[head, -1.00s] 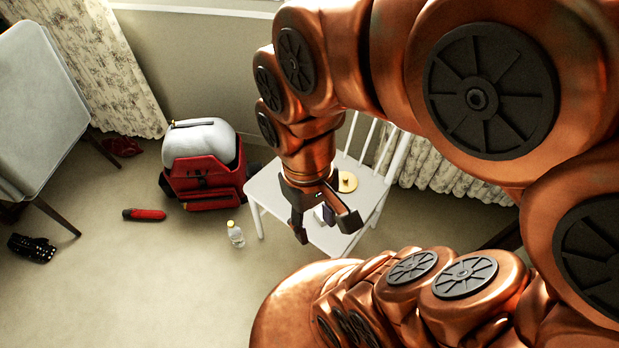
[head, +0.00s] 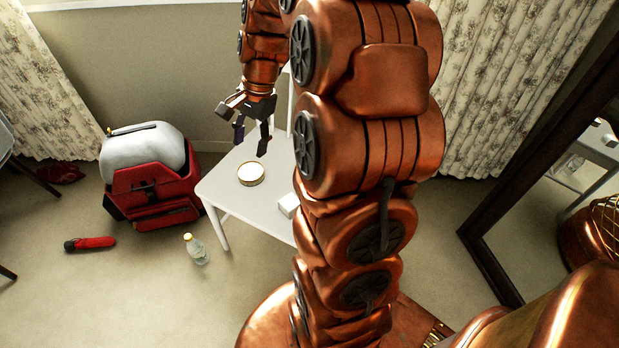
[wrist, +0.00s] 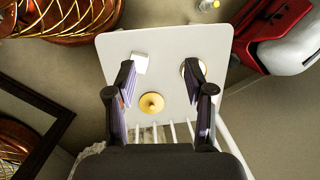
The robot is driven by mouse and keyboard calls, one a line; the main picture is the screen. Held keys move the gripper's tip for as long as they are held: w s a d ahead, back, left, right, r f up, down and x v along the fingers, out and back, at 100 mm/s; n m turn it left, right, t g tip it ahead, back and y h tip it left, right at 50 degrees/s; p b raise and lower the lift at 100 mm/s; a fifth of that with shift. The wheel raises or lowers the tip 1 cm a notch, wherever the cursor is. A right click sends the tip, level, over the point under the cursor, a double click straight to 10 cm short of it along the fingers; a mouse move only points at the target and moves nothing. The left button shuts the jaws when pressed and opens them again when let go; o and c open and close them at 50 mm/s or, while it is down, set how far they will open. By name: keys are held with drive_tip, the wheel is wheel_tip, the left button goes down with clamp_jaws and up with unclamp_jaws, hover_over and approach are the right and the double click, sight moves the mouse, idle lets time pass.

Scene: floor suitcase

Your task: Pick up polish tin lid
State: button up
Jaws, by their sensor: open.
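The polish tin lid (wrist: 151,103) is a round gold disc with a small raised middle. It lies on the white chair seat near the back slats in the wrist view. In the head view it is hidden, seemingly behind my arm. My gripper (head: 250,147) is open and empty above the seat. In the wrist view my gripper (wrist: 161,78) has a finger on either side of the lid, apart from it; the height gap is hard to judge. The open tin (head: 250,173), pale inside with a gold rim, stands on the seat, partly behind the right finger in the wrist view.
A small white box (head: 288,205) is on the chair seat (head: 225,190). A red suitcase or bag (head: 155,190), a bottle (head: 196,249) and a red rolled item (head: 90,243) are on the floor. A dark-framed mirror (head: 490,262) stands at right.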

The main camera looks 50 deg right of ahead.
drive_tip(key=d+f+m+t+b, duration=0.1)
drive_tip(key=d+f+m+b, duration=0.2)
drive_tip(key=d+f, duration=0.4)
drive_tip(key=w+d+f+m+t+b, duration=0.1)
drive_tip(key=d+f+m+b, duration=0.3)
drive_tip(key=d+f, duration=0.4)
drive_tip(key=d+f+m+t+b, duration=0.1)
drive_tip(key=d+f+m+b, duration=0.3)
drive_tip(key=d+f, duration=0.4)
drive_tip(key=shift+w+d+f+m, duration=0.15)
drive_tip(key=shift+d+m, duration=0.25)
drive_tip(key=shift+d, duration=0.4)
drive_tip(key=shift+w+d+f+m, duration=0.15)
drive_tip(key=shift+d+m, duration=0.25)
drive_tip(key=shift+d, duration=0.35)
drive_tip(key=shift+b+x, duration=1.4)
drive_tip(key=shift+x, duration=2)
drive_tip(key=shift+a+r, duration=0.1)
clamp_jaws()
